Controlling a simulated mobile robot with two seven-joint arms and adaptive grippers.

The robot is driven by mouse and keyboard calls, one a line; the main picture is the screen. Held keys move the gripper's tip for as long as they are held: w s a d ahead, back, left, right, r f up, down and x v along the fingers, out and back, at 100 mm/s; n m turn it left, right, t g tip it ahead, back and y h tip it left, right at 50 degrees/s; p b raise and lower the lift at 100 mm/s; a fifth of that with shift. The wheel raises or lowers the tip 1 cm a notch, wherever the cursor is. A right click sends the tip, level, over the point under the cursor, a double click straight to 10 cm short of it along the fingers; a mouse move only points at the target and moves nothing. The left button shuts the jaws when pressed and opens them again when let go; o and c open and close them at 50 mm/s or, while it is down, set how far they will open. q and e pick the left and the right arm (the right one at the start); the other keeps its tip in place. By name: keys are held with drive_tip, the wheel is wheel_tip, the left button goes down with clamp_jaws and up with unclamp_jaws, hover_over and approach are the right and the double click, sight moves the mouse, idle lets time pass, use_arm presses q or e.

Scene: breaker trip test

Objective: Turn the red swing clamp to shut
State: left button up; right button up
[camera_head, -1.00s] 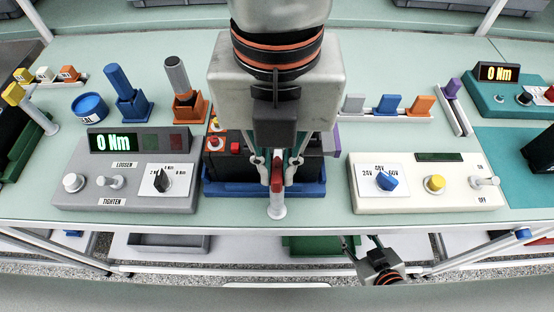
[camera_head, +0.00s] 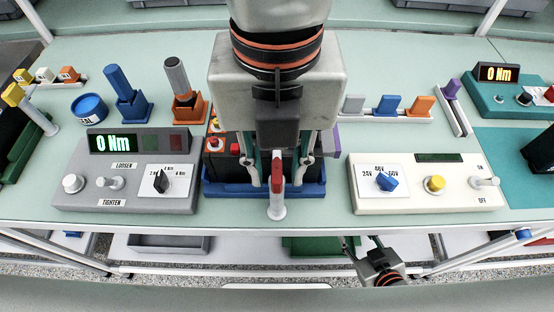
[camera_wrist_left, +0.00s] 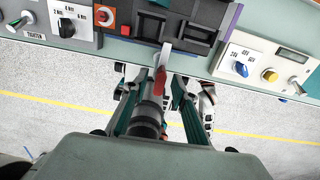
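The red swing clamp (camera_head: 277,172) is a red lever on top of a white post (camera_head: 277,203) at the front edge of the bench, before the blue tray. In the left wrist view the red lever (camera_wrist_left: 159,82) shows between the fingers. My left gripper (camera_head: 279,178) reaches down over it from behind. It is open, with one finger on each side of the lever and a visible gap to each. The gripper body hides what lies behind the lever. My right gripper (camera_head: 361,243) is low, in front of the bench edge, with its fingers apart and empty.
The blue tray (camera_head: 228,189) holds a dark unit directly behind the clamp. A grey torque console (camera_head: 130,190) stands left and a cream voltage console (camera_head: 425,195) right. The bench strip beside the post is clear.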

sight(277, 171)
use_arm(q)
drive_tip(key=shift+r, duration=0.1)
wheel_tip(277, 171, up, 12)
idle(0.5)
drive_tip(key=shift+s, duration=0.1)
